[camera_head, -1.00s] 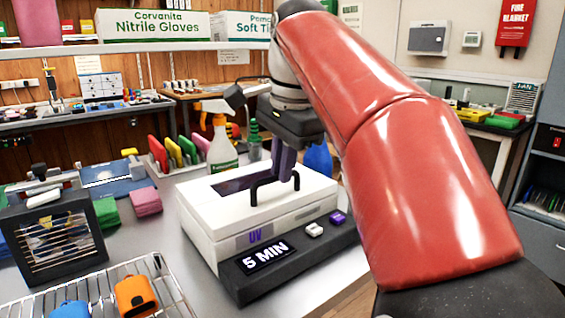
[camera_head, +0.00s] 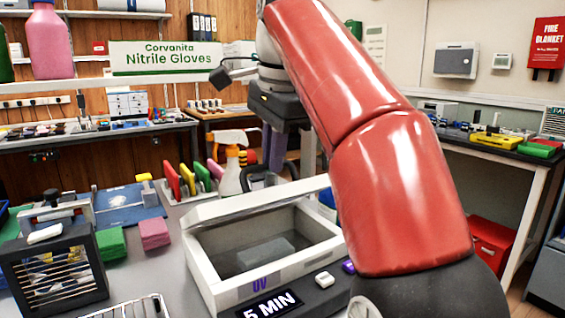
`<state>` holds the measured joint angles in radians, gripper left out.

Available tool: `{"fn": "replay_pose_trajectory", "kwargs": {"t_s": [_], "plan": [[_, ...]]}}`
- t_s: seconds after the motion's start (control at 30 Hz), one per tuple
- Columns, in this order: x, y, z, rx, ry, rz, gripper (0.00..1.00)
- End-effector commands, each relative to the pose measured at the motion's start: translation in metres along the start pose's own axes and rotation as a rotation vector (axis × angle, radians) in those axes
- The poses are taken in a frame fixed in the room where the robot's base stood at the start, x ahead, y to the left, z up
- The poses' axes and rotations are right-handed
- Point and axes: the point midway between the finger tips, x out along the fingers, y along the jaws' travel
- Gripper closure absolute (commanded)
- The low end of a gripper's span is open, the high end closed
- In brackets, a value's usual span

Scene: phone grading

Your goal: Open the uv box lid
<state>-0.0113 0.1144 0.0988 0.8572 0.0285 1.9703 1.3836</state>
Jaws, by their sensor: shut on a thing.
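The white UV box (camera_head: 205,268) stands on the bench with its front panel reading "5 MIN" (camera_head: 272,304). Its lid (camera_head: 225,206) is raised at the back, seen nearly edge-on, so the dark grey interior shows. A grey block-like item (camera_head: 265,253) lies inside. My gripper (camera_head: 272,172) is above and behind the raised lid, shut on the dark lid handle (camera_head: 252,181). The lid's outer face and part of the grip are hidden.
A spray bottle (camera_head: 231,172) stands close behind the lid. Coloured upright plates (camera_head: 187,178), green and pink blocks (camera_head: 154,233) and a dark slatted unit (camera_head: 55,270) stand to the left. A wire rack (camera_head: 125,310) is at the front left.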

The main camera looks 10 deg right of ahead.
Motion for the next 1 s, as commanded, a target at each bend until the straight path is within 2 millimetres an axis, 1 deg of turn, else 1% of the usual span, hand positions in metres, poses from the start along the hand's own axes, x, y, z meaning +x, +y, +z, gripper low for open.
{"fn": "replay_pose_trajectory", "kwargs": {"t_s": [0.03, 0.1, 0.57, 0.6, 0.77, 1.0], "plan": [[0.0074, -0.007, 0.0, -0.005, -0.006, 0.007, 1.0], [0.0065, -0.009, 0.0001, -0.005, -0.006, 0.008, 1.0], [0.0068, -0.0113, 0.0003, -0.006, -0.008, 0.012, 1.0], [0.0068, -0.0113, 0.0003, -0.006, -0.008, 0.012, 0.88], [0.0051, -0.0103, 0.0001, -0.004, -0.006, 0.011, 0.67], [0.0025, -0.0093, -0.0002, -0.002, -0.004, 0.008, 0.67]]}}
